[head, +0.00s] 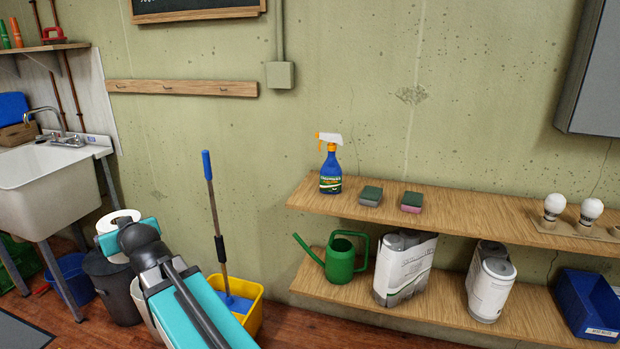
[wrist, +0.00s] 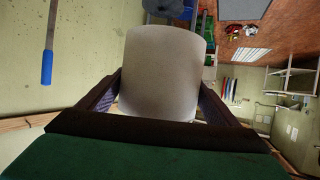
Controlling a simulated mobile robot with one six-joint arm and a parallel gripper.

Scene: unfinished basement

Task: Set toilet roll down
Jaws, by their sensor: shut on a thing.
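The white toilet roll (wrist: 165,70) is between the two fingers of my gripper (wrist: 160,95) in the wrist view, and the gripper is shut on it. In the head view the roll (head: 118,218) shows at the lower left, partly hidden behind my gripper (head: 112,238) and my teal arm. It is held in the air in front of the wall, left of the mop. The wooden shelf unit's upper board (head: 450,207) is well to the right of the roll, with bare wood between the sponges and the bulbs.
A spray bottle (head: 331,165), two sponges (head: 370,196) and light bulbs (head: 590,211) stand on the upper board. The lower board holds a green watering can (head: 341,258), containers (head: 404,268) and a blue bin (head: 588,303). A mop in a yellow bucket (head: 250,310) and a sink (head: 48,180) are at left.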

